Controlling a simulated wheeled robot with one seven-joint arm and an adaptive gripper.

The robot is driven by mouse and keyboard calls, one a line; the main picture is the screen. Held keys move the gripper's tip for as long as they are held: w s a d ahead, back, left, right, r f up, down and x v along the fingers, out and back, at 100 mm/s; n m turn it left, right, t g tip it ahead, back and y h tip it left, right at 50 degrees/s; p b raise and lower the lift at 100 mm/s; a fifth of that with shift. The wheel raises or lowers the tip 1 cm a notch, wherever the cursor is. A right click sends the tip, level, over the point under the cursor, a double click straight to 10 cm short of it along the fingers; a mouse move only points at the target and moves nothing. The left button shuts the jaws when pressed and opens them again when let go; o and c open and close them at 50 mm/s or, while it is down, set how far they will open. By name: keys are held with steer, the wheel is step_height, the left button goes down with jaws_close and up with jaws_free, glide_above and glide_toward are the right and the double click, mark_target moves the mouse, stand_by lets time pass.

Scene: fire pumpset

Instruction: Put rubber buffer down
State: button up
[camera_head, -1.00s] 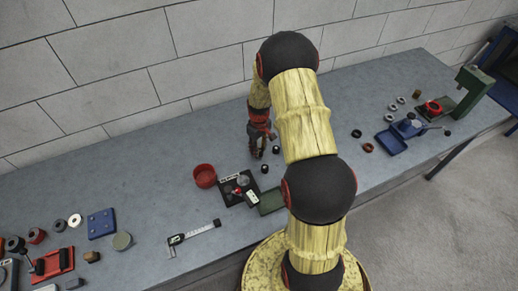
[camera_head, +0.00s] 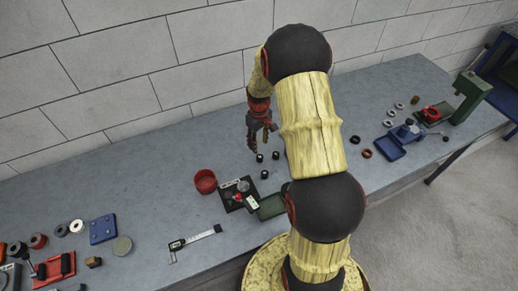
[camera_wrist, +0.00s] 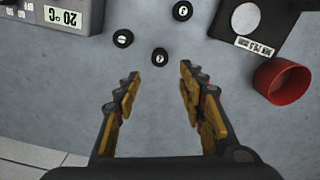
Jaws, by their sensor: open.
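My gripper (camera_head: 260,136) hangs above the grey bench, raised clear of the surface. In the wrist view my gripper (camera_wrist: 158,92) is open with nothing between its fingers. Several small black rubber buffers stand on the bench. One rubber buffer (camera_wrist: 160,57) is just beyond the gap between the fingertips, apart from them. A second (camera_wrist: 123,38) is to its left and a third (camera_wrist: 182,11) is farther off. In the head view a buffer stands just under the gripper (camera_head: 260,157), with others beside it (camera_head: 276,155) and in front (camera_head: 265,174).
A red cup (camera_head: 205,181) and a dark gauge with a labelled base (camera_head: 233,195) stand left of the buffers. A grey display box reading 20 °C (camera_wrist: 50,15) is close by. A caliper (camera_head: 195,240) lies nearer the front edge. The wall is behind.

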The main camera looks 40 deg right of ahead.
steer(key=s+a+r+t, duration=0.1)
steer(key=s+a+r, duration=0.2)
steer(key=a+r, duration=0.65)
steer(key=s+a+r+t, duration=0.2)
steer(key=a+r, duration=0.2)
steer(key=r, duration=1)
steer(key=s+a+r+t, duration=0.1)
steer(key=s+a+r, duration=0.3)
steer(key=s, duration=0.4)
steer(key=s+a+r+t, duration=0.1)
steer(key=s+a+r, duration=0.4)
steer(key=s+a, duration=0.2)
steer(key=shift+s+a+m+t, duration=0.15)
steer(key=shift+s+m+t, duration=0.15)
steer(key=shift+s, duration=0.85)
